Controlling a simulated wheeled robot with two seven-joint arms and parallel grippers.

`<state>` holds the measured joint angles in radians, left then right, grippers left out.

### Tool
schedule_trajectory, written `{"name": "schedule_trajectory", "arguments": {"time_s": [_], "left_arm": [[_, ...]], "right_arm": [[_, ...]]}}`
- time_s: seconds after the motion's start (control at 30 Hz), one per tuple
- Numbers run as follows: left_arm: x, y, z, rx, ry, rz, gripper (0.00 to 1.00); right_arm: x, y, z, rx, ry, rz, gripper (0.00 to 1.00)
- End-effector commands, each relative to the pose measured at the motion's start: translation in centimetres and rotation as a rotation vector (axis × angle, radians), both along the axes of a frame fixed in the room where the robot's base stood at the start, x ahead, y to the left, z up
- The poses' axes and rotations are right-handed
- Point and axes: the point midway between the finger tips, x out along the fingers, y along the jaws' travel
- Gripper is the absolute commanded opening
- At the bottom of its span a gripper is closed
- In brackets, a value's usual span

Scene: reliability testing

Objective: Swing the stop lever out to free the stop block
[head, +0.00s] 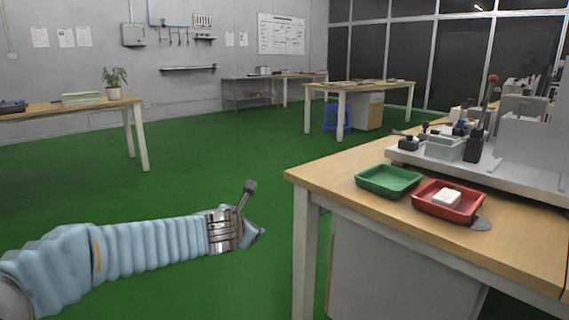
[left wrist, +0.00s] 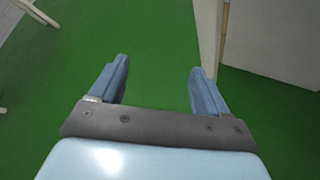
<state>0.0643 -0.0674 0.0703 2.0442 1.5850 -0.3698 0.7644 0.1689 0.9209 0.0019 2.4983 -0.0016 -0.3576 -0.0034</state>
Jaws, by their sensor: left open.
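My left gripper (head: 255,210) is open and empty over the green floor, left of the near workbench (head: 330,180). In the left wrist view its two blue fingers (left wrist: 158,68) are spread with only floor between them. On the bench, a test fixture on a pale base plate (head: 520,172) carries a tall dark lever with a red knob (head: 492,79) and small black-handled parts (head: 408,143). I cannot tell which part is the stop lever or the stop block. My gripper is well apart from the fixture. My right gripper is not in view.
A green tray (head: 389,181) and a red tray (head: 432,207) holding a white block (head: 446,198) sit in front of the fixture. The bench edge and leg (head: 305,255) stand right of my left gripper. Open floor (head: 220,150) lies beyond it.

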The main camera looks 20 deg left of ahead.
Motion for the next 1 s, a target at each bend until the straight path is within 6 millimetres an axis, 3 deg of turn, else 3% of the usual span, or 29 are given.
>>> {"name": "schedule_trajectory", "arguments": {"time_s": [0.03, 0.07, 0.1, 0.17, 0.2, 0.3, 0.4, 0.5, 0.63, 0.73, 0.93, 1.0], "left_arm": [[1.0, -1.5, -5.6, 0.168, 0.143, -0.133, 0.76], [1.1, -2.5, -9.0, 0.283, 0.221, -0.235, 0.76], [0.9, -4.0, -13.7, 0.433, 0.320, -0.391, 0.76], [-0.6, -6.5, -20.6, 0.637, 0.444, -0.658, 0.76], [-2.2, -8.3, -24.8, 0.753, 0.502, -0.848, 0.76], [-8.0, -12.8, -33.2, 0.970, 0.554, -1.325, 0.76], [-14.4, -16.6, -38.4, 1.086, 0.491, -1.732, 0.76], [-19.6, -19.2, -41.0, 1.135, 0.378, -2.017, 0.76], [-23.5, -20.9, -42.3, 1.155, 0.263, -2.202, 0.76], [-24.3, -21.3, -42.6, 1.160, 0.229, -2.245, 0.76], [-24.3, -21.3, -42.6, 1.161, 0.228, -2.244, 0.76], [-24.2, -21.3, -42.6, 1.162, 0.229, -2.243, 0.67]], "right_arm": [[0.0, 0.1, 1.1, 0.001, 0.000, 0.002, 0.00], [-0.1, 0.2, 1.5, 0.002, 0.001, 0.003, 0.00], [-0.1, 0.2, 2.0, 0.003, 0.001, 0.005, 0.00], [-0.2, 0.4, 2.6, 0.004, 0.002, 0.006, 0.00], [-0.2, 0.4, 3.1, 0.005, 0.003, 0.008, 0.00], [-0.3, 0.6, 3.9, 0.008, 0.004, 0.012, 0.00], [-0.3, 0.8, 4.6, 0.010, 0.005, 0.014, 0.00], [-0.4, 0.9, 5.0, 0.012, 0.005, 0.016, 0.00], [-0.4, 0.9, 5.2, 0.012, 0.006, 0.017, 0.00], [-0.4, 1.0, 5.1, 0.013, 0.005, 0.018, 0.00], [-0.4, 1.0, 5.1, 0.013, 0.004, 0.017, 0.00], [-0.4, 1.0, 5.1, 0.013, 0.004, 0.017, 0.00]]}}
